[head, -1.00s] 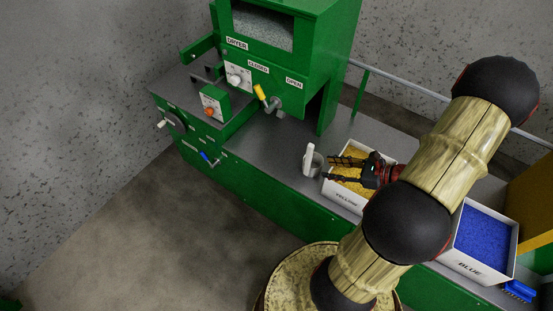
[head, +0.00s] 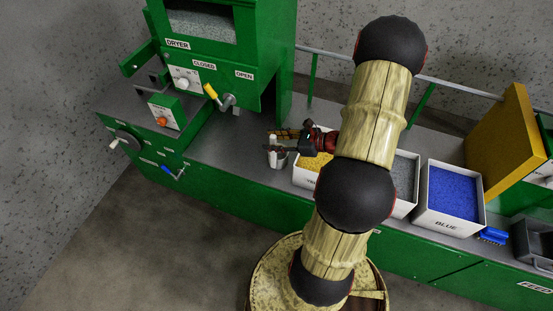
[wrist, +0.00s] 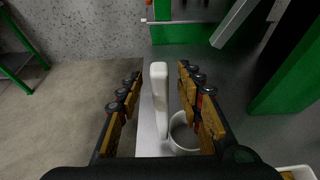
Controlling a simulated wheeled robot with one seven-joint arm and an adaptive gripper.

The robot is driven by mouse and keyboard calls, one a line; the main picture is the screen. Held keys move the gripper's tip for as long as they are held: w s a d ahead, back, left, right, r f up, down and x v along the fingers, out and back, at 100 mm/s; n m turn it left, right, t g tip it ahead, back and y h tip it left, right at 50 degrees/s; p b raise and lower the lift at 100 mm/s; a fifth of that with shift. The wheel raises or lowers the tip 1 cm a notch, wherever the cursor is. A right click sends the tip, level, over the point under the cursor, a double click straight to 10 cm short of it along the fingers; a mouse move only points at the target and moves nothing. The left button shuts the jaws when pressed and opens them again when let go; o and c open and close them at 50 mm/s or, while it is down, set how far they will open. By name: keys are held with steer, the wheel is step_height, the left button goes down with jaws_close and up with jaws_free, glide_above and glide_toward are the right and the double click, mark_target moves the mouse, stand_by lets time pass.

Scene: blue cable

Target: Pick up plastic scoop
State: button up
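The plastic scoop has a white upright handle (wrist: 159,98) and a grey round cup (wrist: 182,130). In the wrist view the handle stands between the two fingers of my gripper (wrist: 158,85), with gaps visible on both sides. The cup sits low, partly hidden behind the right finger. In the head view the scoop (head: 272,155) stands on the grey counter, left of the yellow bin (head: 303,179). My gripper (head: 271,142) reaches in from the right, at the scoop's handle, and overlaps part of it. It is open and holds nothing.
The green dryer (head: 235,85) with its knob and yellow-handled lever stands behind left. To the right are a grey-filled bin (head: 405,180), the blue bin (head: 450,195) and a blue brush (head: 493,236). The counter left of the scoop is clear.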

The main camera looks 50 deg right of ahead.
steer(key=shift+w, duration=0.1)
steer(key=shift+c, duration=1.2)
jaws_close()
